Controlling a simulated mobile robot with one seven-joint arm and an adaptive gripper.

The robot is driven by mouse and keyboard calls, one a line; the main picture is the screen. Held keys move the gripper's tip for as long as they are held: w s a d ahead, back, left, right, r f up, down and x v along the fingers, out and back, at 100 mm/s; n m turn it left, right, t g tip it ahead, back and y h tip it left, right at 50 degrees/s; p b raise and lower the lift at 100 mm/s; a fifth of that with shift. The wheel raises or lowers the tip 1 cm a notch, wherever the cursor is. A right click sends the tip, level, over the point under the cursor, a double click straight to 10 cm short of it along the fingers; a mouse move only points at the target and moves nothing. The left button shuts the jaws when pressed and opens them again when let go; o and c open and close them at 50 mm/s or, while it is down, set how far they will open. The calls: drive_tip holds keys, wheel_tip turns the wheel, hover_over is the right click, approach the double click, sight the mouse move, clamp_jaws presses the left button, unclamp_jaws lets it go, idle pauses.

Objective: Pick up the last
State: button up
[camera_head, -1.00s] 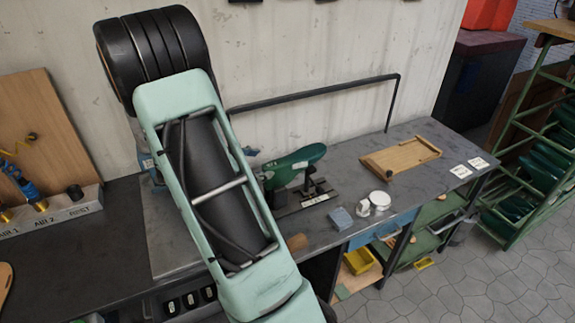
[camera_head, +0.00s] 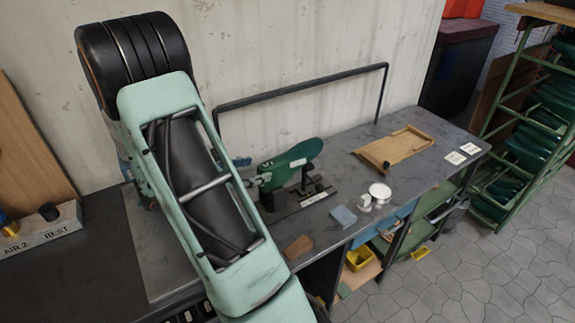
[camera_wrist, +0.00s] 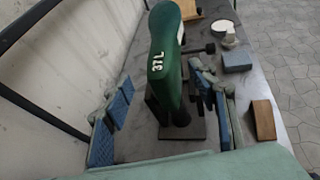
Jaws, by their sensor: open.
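The green last (camera_head: 292,162), marked 37L in the wrist view (camera_wrist: 165,50), sits on a dark stand (camera_head: 304,196) on the grey bench. My gripper (camera_wrist: 163,85) is open, with a blue-padded finger on each side of the last and the stand. The last lies between the fingers with a gap showing on the left. On the right, the finger is close to the last, and I cannot tell if they touch. In the head view my arm hides much of the gripper at the last's left end.
A blue block (camera_head: 343,217), a brown wedge (camera_head: 298,247) and white round containers (camera_head: 379,192) lie near the bench's front edge. A wooden tray (camera_head: 396,147) lies to the right. A black rail (camera_head: 300,88) runs along the wall behind.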

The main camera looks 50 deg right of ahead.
sight(266, 166)
drive_tip(key=x, duration=0.5)
drive_tip(key=shift+s+r, duration=0.1)
drive_tip(key=shift+s, duration=0.1)
drive_tip(key=shift+c, duration=0.4)
drive_tip(key=shift+d+r, duration=0.1)
drive_tip(key=shift+r, duration=0.05)
clamp_jaws()
